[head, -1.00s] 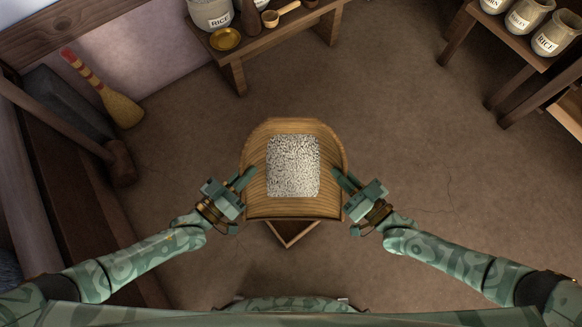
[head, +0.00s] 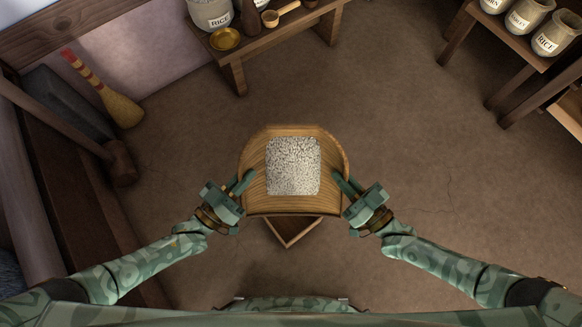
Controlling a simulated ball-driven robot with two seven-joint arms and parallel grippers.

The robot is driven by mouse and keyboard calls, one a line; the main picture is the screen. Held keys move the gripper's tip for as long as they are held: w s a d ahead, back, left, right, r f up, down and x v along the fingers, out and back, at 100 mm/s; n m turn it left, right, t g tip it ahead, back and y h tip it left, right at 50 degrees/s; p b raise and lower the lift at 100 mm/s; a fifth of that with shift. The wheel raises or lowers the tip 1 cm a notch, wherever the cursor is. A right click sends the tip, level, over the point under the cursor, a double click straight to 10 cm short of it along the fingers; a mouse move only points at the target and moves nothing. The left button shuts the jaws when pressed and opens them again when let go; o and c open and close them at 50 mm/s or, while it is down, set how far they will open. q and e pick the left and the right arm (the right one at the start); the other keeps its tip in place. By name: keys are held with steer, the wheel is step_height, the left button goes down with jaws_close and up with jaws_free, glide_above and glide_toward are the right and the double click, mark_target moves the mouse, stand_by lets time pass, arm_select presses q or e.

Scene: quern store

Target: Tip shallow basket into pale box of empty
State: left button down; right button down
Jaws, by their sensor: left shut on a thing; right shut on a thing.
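The shallow basket (head: 258,205) is a wide, tan, ribbed scoop in the middle of the head view, holding a patch of pale grain (head: 293,166). My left gripper (head: 246,180) is shut on its left side. My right gripper (head: 340,180) is shut on its right side. The basket is held above the floor between them. A wooden box (head: 292,238) shows below its near edge. Only one corner of that box is visible; the basket hides the rest, and I cannot see its inside well.
A bench (head: 285,42) at the back holds a rice jar (head: 212,14), a brass dish (head: 226,38) and a wooden scoop (head: 281,14). A shelf (head: 487,35) with labelled jars stands at the right. A broom (head: 108,92) and a mallet (head: 118,160) are at the left. Floor around is clear.

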arm_select(q)
steer(key=shift+s+d, duration=0.1)
steer(key=shift+d, duration=0.1)
arm_select(e)
steer(key=shift+a, duration=0.2)
arm_select(q)
steer(key=shift+s+r+m+t+h, duration=0.4)
steer(key=shift+s+m+h, duration=0.2)
steer(key=shift+s+m, duration=0.1)
arm_select(e)
steer(key=shift+s+r+n+t+y, duration=0.4)
steer(key=shift+s+n+y, duration=0.2)
steer(key=shift+s+n, duration=0.1)
arm_select(q)
steer(key=shift+s+r+m+h, duration=0.2)
steer(key=shift+s+m+h, duration=0.45)
steer(key=shift+m, duration=0.25)
arm_select(e)
steer(key=shift+s+r+n+y, duration=0.25)
steer(key=shift+s+n+y, duration=0.45)
steer(key=shift+n+y, duration=0.1)
arm_select(q)
steer(key=shift+t, duration=0.3)
arm_select(e)
steer(key=shift+t, duration=0.3)
